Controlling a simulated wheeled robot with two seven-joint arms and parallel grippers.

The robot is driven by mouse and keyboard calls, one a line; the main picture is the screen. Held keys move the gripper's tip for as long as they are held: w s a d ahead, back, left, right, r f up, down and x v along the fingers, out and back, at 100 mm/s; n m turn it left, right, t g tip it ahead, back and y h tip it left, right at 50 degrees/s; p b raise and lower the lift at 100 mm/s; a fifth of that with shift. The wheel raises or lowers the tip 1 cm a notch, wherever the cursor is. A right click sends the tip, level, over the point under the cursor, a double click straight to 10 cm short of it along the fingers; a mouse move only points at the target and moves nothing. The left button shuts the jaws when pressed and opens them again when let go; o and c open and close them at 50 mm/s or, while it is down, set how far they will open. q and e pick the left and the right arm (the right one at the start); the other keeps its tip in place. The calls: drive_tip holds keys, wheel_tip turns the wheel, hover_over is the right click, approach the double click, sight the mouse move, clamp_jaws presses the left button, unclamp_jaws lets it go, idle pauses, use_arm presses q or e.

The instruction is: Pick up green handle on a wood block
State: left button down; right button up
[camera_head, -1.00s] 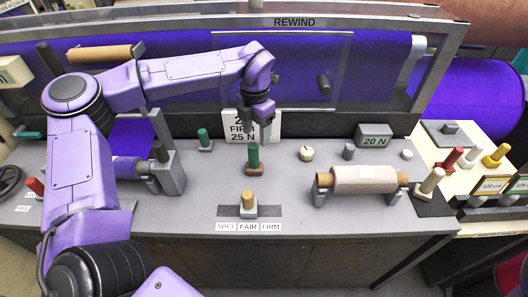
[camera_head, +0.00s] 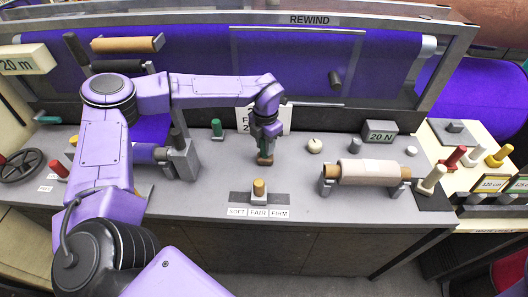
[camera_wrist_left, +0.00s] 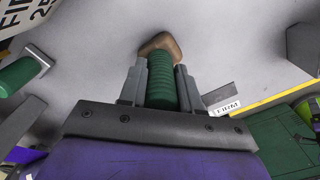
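The green handle (camera_wrist_left: 162,80) is a ribbed upright cylinder on a brown wood block (camera_wrist_left: 160,43), best seen in the left wrist view. In the head view the wood block (camera_head: 265,159) stands on the grey bench top, with the handle mostly hidden by my gripper. My left gripper (camera_wrist_left: 161,86) is down around the handle, one finger on each side. The fingers lie very close to it; whether they press on it I cannot tell. My right gripper is in neither view.
Another green handle (camera_head: 217,129) stands behind and left of the gripper. An orange-topped peg (camera_head: 259,188) stands in front by the SOFT, FAIR, FIRM labels. A beige roll (camera_head: 368,172) lies on supports to the right. The sign (camera_head: 243,118) is close behind the gripper.

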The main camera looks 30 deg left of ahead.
use_arm(q)
drive_tip(key=shift+w+r, duration=0.15)
drive_tip(key=shift+r, duration=0.4)
drive_tip(key=shift+r+b, duration=0.4)
drive_tip(key=shift+r, duration=0.45)
drive_tip(key=s+d+r+b, duration=0.5)
drive_tip(key=s+d+r, duration=0.4)
drive_tip(key=d+r, duration=0.1)
drive_tip(key=shift+d, duration=0.5)
drive_tip(key=c, duration=1.6)
unclamp_jaws()
clamp_jaws()
